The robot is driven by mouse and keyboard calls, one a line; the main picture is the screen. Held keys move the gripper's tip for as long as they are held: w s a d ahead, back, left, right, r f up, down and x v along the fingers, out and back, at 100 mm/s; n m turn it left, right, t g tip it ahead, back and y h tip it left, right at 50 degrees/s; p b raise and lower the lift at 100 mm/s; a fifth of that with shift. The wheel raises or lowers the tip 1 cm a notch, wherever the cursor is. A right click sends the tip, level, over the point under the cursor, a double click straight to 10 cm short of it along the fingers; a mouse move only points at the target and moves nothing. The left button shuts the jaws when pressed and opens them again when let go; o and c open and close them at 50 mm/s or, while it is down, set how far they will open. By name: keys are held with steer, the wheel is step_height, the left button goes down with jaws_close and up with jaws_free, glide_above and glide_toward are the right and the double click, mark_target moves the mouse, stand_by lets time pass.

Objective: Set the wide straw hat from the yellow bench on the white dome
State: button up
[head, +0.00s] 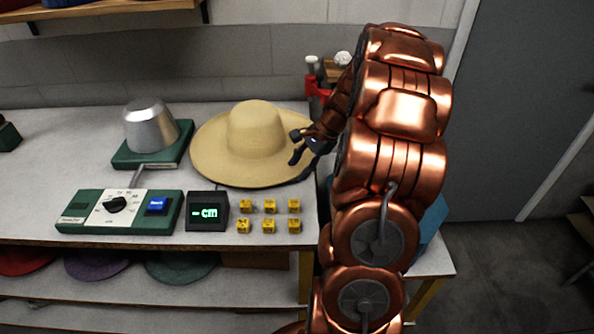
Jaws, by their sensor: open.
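The wide straw hat (255,132) lies crown up on the grey-white worktop, its brim spread wide. A smooth silver-grey dome (150,125) stands on a green base (126,157) to the left of the hat; it is the only large dome I see, and it looks metallic rather than white. The dome is bare. My gripper (296,147) is open at the right edge of the hat's brim, its dark fingers pointing left. I cannot tell whether the fingers touch the brim. My copper arm hides what is behind it on the right.
A green control box (86,222) with a dial and blue button stands in front, beside a display (207,211) reading "- cm". Several yellow cubes (268,225) lie before the hat. A red item (316,88) stands behind my gripper. Hats lie on the shelf below.

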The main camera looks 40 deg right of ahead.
steer(key=v, duration=0.9)
steer(key=shift+r, duration=0.3)
steer(key=shift+s, duration=0.1)
steer(key=s+a+r+n+g, duration=0.15)
steer(key=a+n, duration=0.25)
steer(key=a, duration=0.6)
steer(key=s+a+n+g, duration=0.25)
steer(key=a+n, duration=0.25)
steer(key=a, duration=0.6)
steer(key=s+a+f+n+h, duration=0.1)
steer(key=s+a+n, duration=0.2)
steer(key=s, duration=0.3)
steer(key=s+a+f+n+g+h, duration=0.1)
steer(key=s+a+n+h, duration=0.1)
steer(key=s, duration=0.4)
steer(key=s+a+f+n+h, duration=0.1)
steer(key=s+a+n, duration=0.4)
steer(key=s, duration=0.2)
steer(key=shift+h, duration=0.3)
